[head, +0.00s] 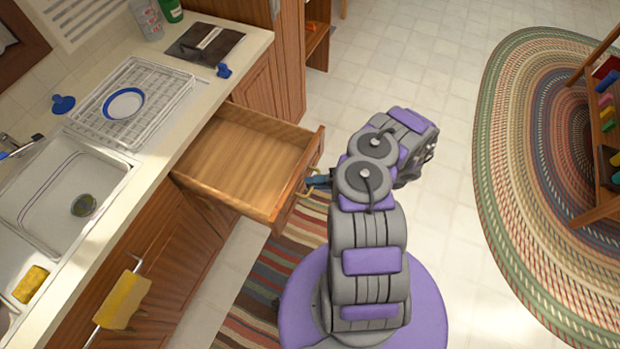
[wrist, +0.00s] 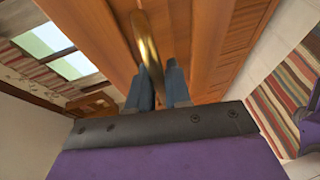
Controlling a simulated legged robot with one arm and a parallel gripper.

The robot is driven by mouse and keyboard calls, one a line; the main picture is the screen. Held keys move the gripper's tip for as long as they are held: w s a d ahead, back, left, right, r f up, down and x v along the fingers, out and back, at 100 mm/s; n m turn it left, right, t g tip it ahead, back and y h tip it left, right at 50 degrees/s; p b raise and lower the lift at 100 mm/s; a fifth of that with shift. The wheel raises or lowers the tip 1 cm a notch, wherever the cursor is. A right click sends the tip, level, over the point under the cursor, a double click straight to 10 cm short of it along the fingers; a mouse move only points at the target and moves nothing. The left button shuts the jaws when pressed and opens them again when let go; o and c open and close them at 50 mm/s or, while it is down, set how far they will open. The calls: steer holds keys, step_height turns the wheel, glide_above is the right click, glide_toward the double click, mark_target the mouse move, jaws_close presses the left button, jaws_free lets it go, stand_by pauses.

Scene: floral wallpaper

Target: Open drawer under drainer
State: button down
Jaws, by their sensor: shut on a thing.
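The wooden drawer (head: 236,160) under the drainer is pulled well out from the counter and looks empty inside. The dish drainer (head: 148,88) stands on the counter above it, with a blue-rimmed plate (head: 124,103) in it. My gripper (head: 314,181) is at the drawer front, partly hidden by my arm in the head view. In the wrist view, my gripper's blue fingers (wrist: 158,88) are on both sides of the brass handle (wrist: 148,50) and shut on it. The drawer front fills much of that view.
A sink (head: 60,190) is left of the drainer. A yellow towel (head: 122,300) hangs on a cabinet door below. A striped rug (head: 270,275) lies under the drawer. Tiled floor is free at right, up to a braided oval rug (head: 510,130) and wooden shelf (head: 603,150).

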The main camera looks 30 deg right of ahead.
steer(key=shift+s+f, duration=0.2)
steer(key=c, duration=1.4)
jaws_free()
steer(key=shift+c, duration=0.2)
steer(key=o, duration=0.3)
steer(key=shift+w, duration=0.1)
steer(key=shift+r, duration=0.1)
steer(key=p+v, duration=0.1)
steer(key=v, duration=1.6)
steer(key=shift+p, duration=0.3)
steer(key=shift+d+r, duration=0.1)
